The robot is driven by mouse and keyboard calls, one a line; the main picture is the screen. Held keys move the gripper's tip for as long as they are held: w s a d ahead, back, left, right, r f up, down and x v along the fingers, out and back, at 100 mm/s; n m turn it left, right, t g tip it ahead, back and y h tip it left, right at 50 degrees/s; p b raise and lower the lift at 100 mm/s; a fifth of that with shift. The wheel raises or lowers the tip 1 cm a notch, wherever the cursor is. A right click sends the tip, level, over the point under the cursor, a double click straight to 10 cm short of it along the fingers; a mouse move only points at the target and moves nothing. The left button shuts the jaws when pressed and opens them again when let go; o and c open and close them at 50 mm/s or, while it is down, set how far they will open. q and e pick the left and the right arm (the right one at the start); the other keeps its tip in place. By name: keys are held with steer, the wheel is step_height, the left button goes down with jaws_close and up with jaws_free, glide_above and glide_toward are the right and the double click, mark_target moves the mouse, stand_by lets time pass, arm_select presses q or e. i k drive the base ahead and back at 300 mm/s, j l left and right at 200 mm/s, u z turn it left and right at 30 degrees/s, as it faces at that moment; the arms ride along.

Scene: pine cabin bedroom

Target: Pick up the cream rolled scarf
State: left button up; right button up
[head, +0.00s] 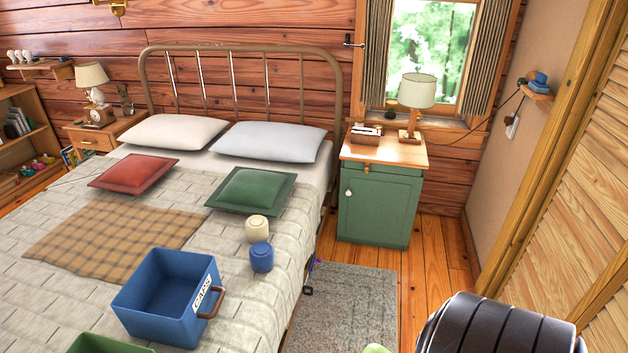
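The cream rolled scarf (257,228) is a short, pale roll on the bed's right side, just in front of the green cushion (251,190). A similar blue roll (262,257) stands close in front of it, toward me. Nothing covers the cream roll from above. Neither of my grippers is in view.
A blue bin (168,324) with a label and brown handle stands on the bed, nearer me. A green container edge (110,345) shows below it. A green cabinet (378,205) stands right of the bed. A dark ribbed object (490,328) is at lower right. A rug (345,300) lies beside the bed.

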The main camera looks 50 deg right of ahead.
mark_target(256, 226)
steer(key=l+z, duration=0.1)
steer(key=z, duration=0.6)
steer(key=l+z, duration=0.15)
steer(key=z, duration=0.2)
steer(key=u, duration=0.4)
steer(key=i+l+u, duration=0.15)
steer(key=l+u, duration=0.25)
steer(key=i+l+u, duration=0.15)
steer(key=l+u, duration=0.65)
steer(key=i+j, duration=0.05)
steer(key=j, duration=0.05)
